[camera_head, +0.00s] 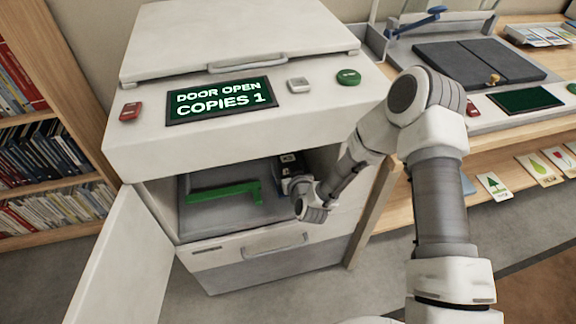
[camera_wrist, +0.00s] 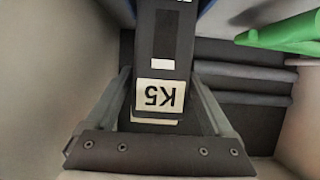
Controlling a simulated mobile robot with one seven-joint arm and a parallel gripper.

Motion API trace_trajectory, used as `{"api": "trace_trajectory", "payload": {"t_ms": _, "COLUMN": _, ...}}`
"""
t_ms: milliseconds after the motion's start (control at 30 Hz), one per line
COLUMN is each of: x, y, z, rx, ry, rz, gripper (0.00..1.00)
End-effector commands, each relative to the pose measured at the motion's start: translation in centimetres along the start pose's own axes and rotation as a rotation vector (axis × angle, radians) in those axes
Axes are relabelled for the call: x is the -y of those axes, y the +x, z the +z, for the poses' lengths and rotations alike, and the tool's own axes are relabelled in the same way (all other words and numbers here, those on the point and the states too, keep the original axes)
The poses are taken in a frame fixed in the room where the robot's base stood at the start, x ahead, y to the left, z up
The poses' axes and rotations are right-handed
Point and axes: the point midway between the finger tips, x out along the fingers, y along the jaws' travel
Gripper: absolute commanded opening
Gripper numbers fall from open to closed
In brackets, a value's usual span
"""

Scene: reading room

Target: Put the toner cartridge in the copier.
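The copier (camera_head: 240,133) has its front door (camera_head: 125,265) swung open to the left, and its display (camera_head: 222,100) reads "DOOR OPEN COPIES 1". The toner cartridge (camera_head: 290,163) is a dark block inside the right part of the opening. In the wrist view the cartridge (camera_wrist: 163,45) carries a white label reading K5, upside down. My gripper (camera_wrist: 163,75) has a finger on each side of the cartridge, seemingly touching it. A green lever (camera_head: 222,192) lies to the left of the cartridge; it also shows in the wrist view (camera_wrist: 285,36). The cartridge's far end is out of view.
A bookshelf (camera_head: 55,116) stands left of the copier. The opening's side walls are close around my gripper. A lower drawer (camera_head: 275,255) is shut.

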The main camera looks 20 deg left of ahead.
Motion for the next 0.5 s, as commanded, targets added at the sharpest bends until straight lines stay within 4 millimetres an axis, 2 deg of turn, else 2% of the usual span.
{"api": "trace_trajectory", "payload": {"t_ms": 367, "x": -0.01, "y": -0.08, "z": -0.20, "rx": 0.000, "ry": 0.000, "rz": 0.000, "gripper": 0.97}}
{"api": "trace_trajectory", "payload": {"t_ms": 500, "x": 0.03, "y": -0.92, "z": -0.49, "rx": 0.002, "ry": 0.000, "rz": -0.001, "gripper": 0.97}}
